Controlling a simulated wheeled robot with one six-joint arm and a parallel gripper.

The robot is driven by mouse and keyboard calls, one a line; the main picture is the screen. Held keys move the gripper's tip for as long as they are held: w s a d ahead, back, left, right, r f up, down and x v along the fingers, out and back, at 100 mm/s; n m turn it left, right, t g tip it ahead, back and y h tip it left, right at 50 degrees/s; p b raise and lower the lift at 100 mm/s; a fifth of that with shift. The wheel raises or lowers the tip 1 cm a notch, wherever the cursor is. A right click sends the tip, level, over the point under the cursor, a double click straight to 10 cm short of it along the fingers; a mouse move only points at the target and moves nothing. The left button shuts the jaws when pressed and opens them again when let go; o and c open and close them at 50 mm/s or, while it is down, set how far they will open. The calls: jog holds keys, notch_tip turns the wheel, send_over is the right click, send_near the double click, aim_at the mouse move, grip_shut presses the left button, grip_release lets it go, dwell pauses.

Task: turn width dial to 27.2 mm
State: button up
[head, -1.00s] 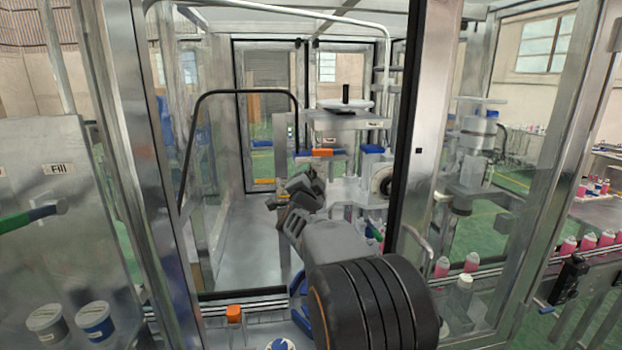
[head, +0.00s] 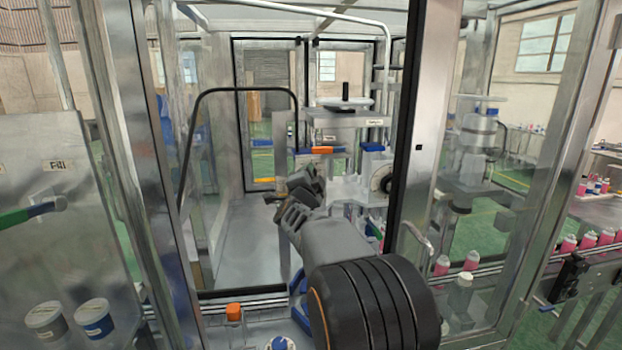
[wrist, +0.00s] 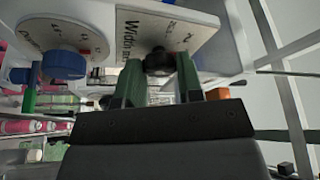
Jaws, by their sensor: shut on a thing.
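In the wrist view, the width dial (wrist: 159,62) is a dark round knob on a white plate (wrist: 178,35) lettered "Width" with scale marks. My gripper (wrist: 160,72) has its two green fingers on either side of this knob and is shut on it. The dial's pointer and exact reading cannot be made out. In the head view, my gripper (head: 280,195) is inside the machine frame, in front of the crimping station, and the arm and fingers hide the dial there.
In the wrist view, a blue knob (wrist: 64,65) on a similar white scale plate sits left of the dial. In the head view, a dark door post (head: 416,150) stands right of my arm, and a black curved handle (head: 240,91) rises at left. Pink cans (head: 570,243) line the right conveyor.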

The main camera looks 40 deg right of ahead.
jog(key=shift+r+m+g+y+p, duration=0.15)
jog(key=shift+m+g+y+p, duration=0.3)
jog(key=shift+m, duration=1.35)
jog(key=shift+r+m+g+y+p, duration=0.1)
jog(key=shift+m+g+y+p, duration=0.35)
jog(key=shift+m, duration=1.35)
jog(key=o, duration=0.9)
jog(key=shift+o, duration=0.2)
jog(key=b+v, duration=0.2)
jog(key=v, duration=1.2)
jog(key=shift+w, duration=0.15)
jog(key=shift+r, duration=0.15)
